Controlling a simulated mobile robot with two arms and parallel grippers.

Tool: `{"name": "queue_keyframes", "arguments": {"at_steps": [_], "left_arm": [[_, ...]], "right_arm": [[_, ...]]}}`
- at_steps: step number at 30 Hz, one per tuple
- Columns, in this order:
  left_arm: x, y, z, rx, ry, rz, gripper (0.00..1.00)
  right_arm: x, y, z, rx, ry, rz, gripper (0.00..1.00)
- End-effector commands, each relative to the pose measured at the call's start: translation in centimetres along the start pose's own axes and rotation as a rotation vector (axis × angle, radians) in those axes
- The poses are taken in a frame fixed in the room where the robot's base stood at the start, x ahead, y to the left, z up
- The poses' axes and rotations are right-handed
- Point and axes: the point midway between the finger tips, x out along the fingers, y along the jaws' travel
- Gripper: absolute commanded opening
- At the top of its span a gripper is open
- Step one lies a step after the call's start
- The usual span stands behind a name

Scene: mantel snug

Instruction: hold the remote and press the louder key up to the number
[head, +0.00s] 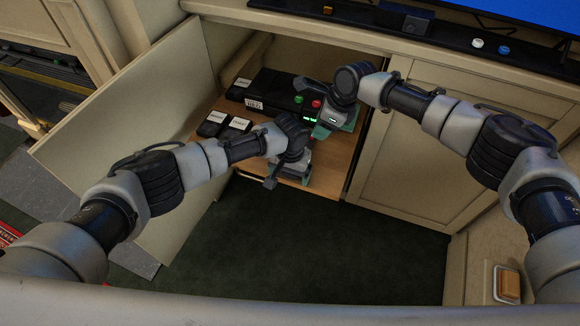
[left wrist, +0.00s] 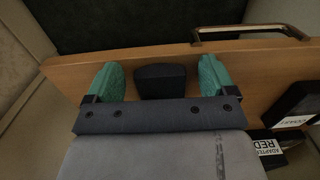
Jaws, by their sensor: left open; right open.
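My left gripper (head: 288,176) is open, low over the front of a wooden shelf board (head: 296,188). In the left wrist view, its teal fingers (left wrist: 159,82) stand apart on either side of a dark block (left wrist: 160,72); gaps show on both sides. I cannot tell whether this block is the remote. My right gripper (head: 328,126) is open, farther back over the shelf, beside a black box (head: 272,88) with a green and a red button and a lit green display (head: 310,120). My arms hide part of the shelf. No number can be read for sure.
Several dark labelled boxes lie at the shelf's left, one marked adapter red (left wrist: 268,150). A metal handle (left wrist: 250,32) is on the board's front edge. The cabinet door (head: 130,125) stands open at left. A blue screen (head: 520,20) is above right. Dark carpet (head: 310,250) is clear.

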Motion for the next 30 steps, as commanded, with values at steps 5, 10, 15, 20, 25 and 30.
{"name": "queue_keyframes", "arguments": {"at_steps": [5, 10, 15, 20, 25, 30], "left_arm": [[0.02, 0.01, 0.01, 0.001, 0.0, 0.0, 0.85], [0.0, 0.0, 0.0, 0.0, 0.0, 0.0, 0.64], [-0.01, -0.02, -0.01, 0.0, 0.0, 0.0, 0.38], [-0.02, -0.02, -0.01, 0.0, 0.0, 0.0, 0.29], [-0.03, -0.03, -0.02, 0.0, 0.0, 0.0, 0.29], [-0.03, -0.03, -0.02, 0.0, 0.001, 0.0, 0.29]], "right_arm": [[0.0, 0.0, 0.0, 0.0, 0.0, 0.0, 0.43], [0.0, 0.0, 0.0, 0.0, 0.0, 0.0, 0.43], [0.0, 0.0, 0.0, 0.0, 0.0, 0.0, 0.43], [0.0, 0.0, 0.01, 0.0, 0.0, 0.0, 0.43], [0.0, 0.0, 0.0, 0.0, 0.0, 0.0, 0.43], [0.0, 0.0, 0.01, 0.0, 0.0, 0.0, 0.43]]}}
